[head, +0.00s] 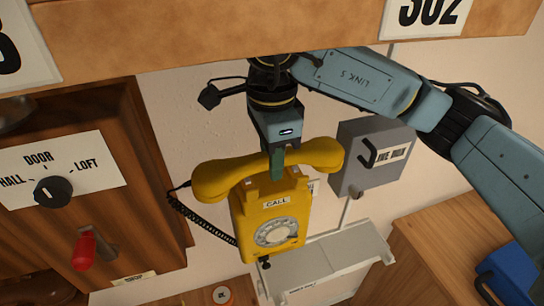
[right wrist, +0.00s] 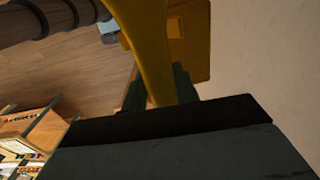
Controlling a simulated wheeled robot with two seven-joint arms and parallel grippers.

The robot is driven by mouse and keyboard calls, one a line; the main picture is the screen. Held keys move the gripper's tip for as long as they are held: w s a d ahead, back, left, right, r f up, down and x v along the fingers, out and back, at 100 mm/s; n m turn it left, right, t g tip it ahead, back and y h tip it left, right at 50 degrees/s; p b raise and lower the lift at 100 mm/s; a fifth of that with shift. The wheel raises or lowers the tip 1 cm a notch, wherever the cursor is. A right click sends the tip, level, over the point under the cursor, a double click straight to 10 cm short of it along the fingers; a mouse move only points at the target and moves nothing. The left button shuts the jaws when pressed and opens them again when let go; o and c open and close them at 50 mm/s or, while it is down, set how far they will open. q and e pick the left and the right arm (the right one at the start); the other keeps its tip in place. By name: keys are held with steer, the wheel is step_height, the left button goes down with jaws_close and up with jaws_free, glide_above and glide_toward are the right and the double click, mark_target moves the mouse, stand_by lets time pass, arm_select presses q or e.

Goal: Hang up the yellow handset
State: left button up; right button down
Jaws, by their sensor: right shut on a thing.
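The yellow handset (head: 215,180) lies across the top of the yellow dial phone (head: 275,225), which is mounted on the wall and marked CALL. My right gripper (head: 277,168) comes down from above and is shut on the middle of the handset. I cannot tell whether the handset rests fully in the cradle or sits slightly above it. In the right wrist view the handset (right wrist: 148,50) runs between the fingers, with part of the yellow phone (right wrist: 190,40) behind it. A black coiled cord (head: 200,225) hangs from the handset's left end. My left gripper is not in view.
A wooden panel (head: 60,220) with a rotary knob (head: 52,191) and red lever (head: 84,252) is at left. A wooden beam (head: 220,35) crosses above. A pale ledge (head: 335,265) is below.

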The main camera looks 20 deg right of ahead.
steer(key=shift+b, duration=0.7)
stand_by(1.2)
steer(key=shift+f+b, duration=1.05)
steer(key=shift+f, duration=0.05)
steer(key=c, duration=1)
jaws_free()
